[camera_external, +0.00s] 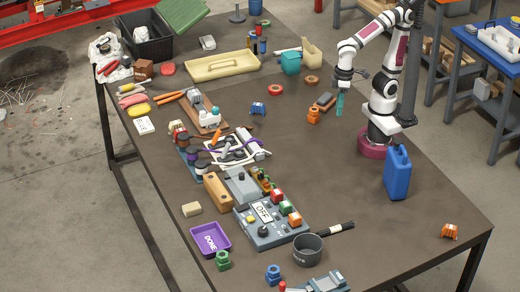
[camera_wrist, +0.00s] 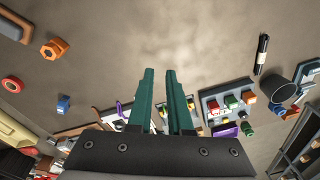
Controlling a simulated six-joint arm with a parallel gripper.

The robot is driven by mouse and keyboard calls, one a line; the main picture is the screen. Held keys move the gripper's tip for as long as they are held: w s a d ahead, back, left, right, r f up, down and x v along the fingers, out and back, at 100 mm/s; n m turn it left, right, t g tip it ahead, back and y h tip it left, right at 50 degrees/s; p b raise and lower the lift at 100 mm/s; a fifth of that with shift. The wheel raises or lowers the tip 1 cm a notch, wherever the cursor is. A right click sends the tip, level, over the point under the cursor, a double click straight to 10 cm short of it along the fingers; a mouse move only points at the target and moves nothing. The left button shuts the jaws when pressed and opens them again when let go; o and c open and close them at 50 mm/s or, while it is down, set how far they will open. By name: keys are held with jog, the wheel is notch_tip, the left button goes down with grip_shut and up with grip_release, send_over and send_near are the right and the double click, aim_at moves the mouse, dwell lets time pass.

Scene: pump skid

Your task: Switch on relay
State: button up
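A grey control box (camera_external: 285,236) with an "OFF" plate (camera_external: 262,212), coloured blocks or buttons and a black knob (camera_external: 263,231) stands near the front middle of the table. It also shows right of my fingers in the wrist view (camera_wrist: 212,99). A plain grey unit (camera_external: 241,186) sits just behind it; I cannot tell which is the relay. My gripper (camera_external: 340,104) hangs fingers down above the table, behind and to the right of the box, well apart from it. In the wrist view its green fingers (camera_wrist: 160,72) have a narrow empty gap between them.
A dark pot (camera_external: 307,250) and a black marker (camera_external: 335,229) lie close to the box's right. A purple tray (camera_external: 210,240) is at its left. A blue canister (camera_external: 398,172) stands by my base. The table between my gripper and the box is mostly clear.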

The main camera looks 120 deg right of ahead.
jog(key=shift+n+t+h, duration=0.4)
jog(key=shift+t+h, duration=0.1)
jog(key=shift+t, duration=0.2)
jog(key=w, duration=0.8)
jog(key=shift+w, duration=0.3)
grip_shut()
jog(key=w+a+f+n+t, duration=0.1)
jog(key=w+a+f, duration=0.1)
jog(key=w, duration=0.6)
jog(key=w+a+f+n+t, duration=0.1)
jog(key=w+a+t, duration=0.1)
jog(key=w+a, duration=0.3)
jog(key=w+a+f+n+t, duration=0.2)
jog(key=w+a, duration=0.1)
jog(key=w, duration=0.9)
jog(key=shift+w+a+f+y, duration=0.2)
jog(key=shift+a+f+y, duration=0.1)
jog(key=shift+f, duration=0.05)
send_over(244, 206)
jog(key=s, duration=0.2)
notch_tip(244, 206, down, 7)
jog(key=shift+s+f, duration=0.1)
jog(key=shift+f, duration=0.1)
notch_tip(244, 206, down, 4)
jog(key=shift+r, duration=0.15)
jog(key=shift+f, duration=0.45)
